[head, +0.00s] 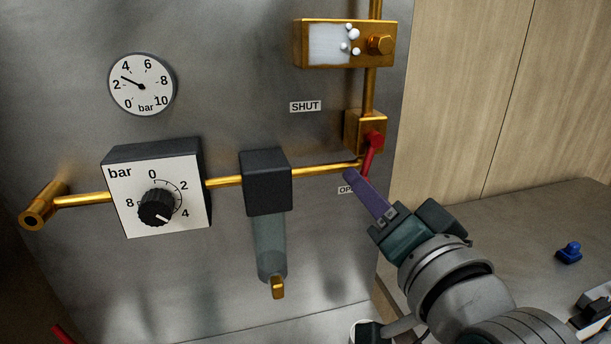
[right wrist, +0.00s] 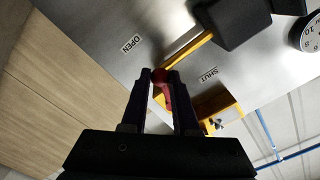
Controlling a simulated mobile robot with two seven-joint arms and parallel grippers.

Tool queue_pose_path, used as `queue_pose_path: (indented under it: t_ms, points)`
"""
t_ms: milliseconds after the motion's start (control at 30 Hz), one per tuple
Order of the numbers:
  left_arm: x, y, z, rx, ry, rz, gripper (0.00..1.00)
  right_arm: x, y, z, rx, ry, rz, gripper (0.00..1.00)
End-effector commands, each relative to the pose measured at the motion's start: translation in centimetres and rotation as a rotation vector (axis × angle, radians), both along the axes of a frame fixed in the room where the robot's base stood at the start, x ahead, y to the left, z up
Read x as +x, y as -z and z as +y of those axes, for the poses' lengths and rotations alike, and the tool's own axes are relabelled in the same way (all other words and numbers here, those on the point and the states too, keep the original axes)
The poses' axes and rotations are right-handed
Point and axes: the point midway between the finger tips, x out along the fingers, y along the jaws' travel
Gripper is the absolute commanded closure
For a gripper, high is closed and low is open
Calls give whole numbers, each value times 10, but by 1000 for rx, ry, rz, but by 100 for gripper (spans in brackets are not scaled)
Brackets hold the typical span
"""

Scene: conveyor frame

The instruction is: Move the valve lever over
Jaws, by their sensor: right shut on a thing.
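The red valve lever (head: 370,157) sits on a brass valve block (head: 352,130) near the panel's right edge. It points down and slightly left, toward the partly hidden OPEN label (head: 344,190). The SHUT label (head: 305,106) is up and left of the block. My right gripper (head: 355,178) reaches in from the lower right, its purple fingers at the lever's lower end. In the right wrist view, the lever (right wrist: 168,96) lies between the two fingertips (right wrist: 160,76), which are shut on it. My left gripper is not in view.
A brass pipe (head: 225,182) runs left from the valve through a black filter head (head: 266,180) and a regulator box with a dial (head: 120,203). A gauge (head: 141,84) hangs above. A brass flow block (head: 373,45) is above the valve. A blue object (head: 569,253) lies on the bench.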

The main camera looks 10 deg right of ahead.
Motion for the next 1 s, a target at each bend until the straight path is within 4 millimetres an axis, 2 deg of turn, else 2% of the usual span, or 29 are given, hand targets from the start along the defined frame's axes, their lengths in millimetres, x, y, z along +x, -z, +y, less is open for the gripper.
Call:
queue_pose_path:
  t_ms: [167, 500, 700, 733, 1000]
  points:
    - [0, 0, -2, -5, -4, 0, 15, 0, 1, -1, 0, 1, 1, 100]
    - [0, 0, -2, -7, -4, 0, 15, 1, 4, -17, 0, 1, 1, 100]
    - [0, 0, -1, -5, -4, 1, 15, 1, 4, -17, 2, 2, 1, 100]
    - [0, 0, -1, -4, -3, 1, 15, 1, 4, -17, 2, 2, 1, 68]
    - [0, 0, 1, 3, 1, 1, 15, 1, 4, -16, 1, 1, 1, 38]
